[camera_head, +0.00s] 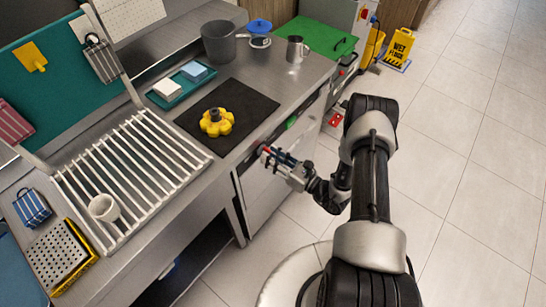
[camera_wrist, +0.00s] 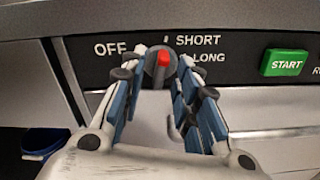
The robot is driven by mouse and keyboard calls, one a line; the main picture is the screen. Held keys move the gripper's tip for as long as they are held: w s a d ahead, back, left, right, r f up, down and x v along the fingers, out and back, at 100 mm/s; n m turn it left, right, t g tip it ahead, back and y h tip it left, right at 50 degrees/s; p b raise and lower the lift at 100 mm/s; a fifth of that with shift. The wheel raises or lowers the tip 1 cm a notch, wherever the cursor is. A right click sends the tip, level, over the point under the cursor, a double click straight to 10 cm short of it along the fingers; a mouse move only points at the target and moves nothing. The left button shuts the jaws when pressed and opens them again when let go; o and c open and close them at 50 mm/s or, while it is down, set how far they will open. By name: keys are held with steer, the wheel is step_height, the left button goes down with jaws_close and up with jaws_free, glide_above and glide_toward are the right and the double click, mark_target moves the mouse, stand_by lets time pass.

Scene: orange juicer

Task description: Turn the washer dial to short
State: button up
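The washer dial (camera_wrist: 153,72) is a dark round knob with a red pointer (camera_wrist: 163,59) on the black control panel, seen in the wrist view. The pointer stands roughly upright, near the tick above the dial. "OFF" is printed to its left, "SHORT" to its upper right and "LONG" to its right. My gripper (camera_wrist: 162,64) has one blue-padded finger on each side of the dial and appears shut on it; the exact contact is partly hidden. In the head view my gripper (camera_head: 268,154) reaches the front of the counter, where the dial is too small to make out.
A green START button (camera_wrist: 284,63) is right of the dial. Above the panel is the steel counter with a yellow flower-shaped object (camera_head: 216,122) on a black mat (camera_head: 262,104), a drying rack (camera_head: 112,172) and a metal cup (camera_head: 296,50).

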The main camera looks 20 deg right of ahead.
steer(key=v, duration=1.2)
steer(key=shift+r, duration=0.1)
stand_by(0.4)
